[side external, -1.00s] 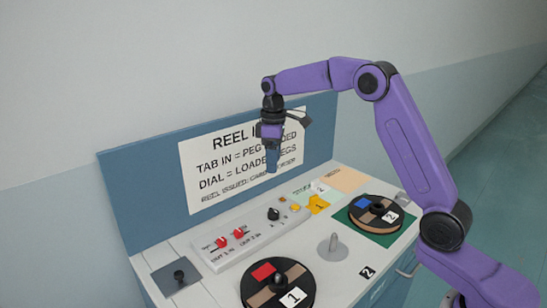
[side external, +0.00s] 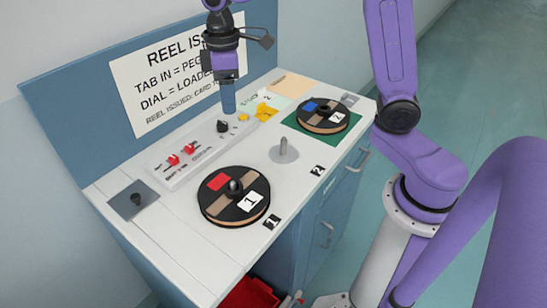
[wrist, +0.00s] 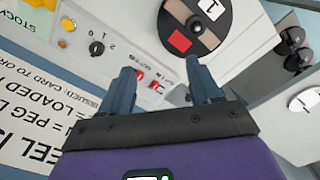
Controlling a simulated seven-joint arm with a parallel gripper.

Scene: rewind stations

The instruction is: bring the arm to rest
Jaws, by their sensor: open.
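My gripper (side external: 229,108) hangs pointing down above the workbench, in front of the sign and near the black dial (side external: 222,126). In the wrist view its two blue fingers (wrist: 160,78) are apart with nothing held between them. The dial also shows in the wrist view (wrist: 97,47). Reel 1 (side external: 214,208), black and tan with a red patch, lies flat on the bench front, around a dark knob. Reel 2 (side external: 340,121), with a blue patch, lies on a green mat (side external: 292,122) at the far right.
A bare grey peg (side external: 283,147) stands between the reels. A control strip (side external: 165,178) carries red switches (side external: 173,160) and a yellow button (side external: 244,117). A dark knob (side external: 136,199) sits on a grey plate at left. The sign board (side external: 60,100) rises behind. A red bin (side external: 250,294) is below.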

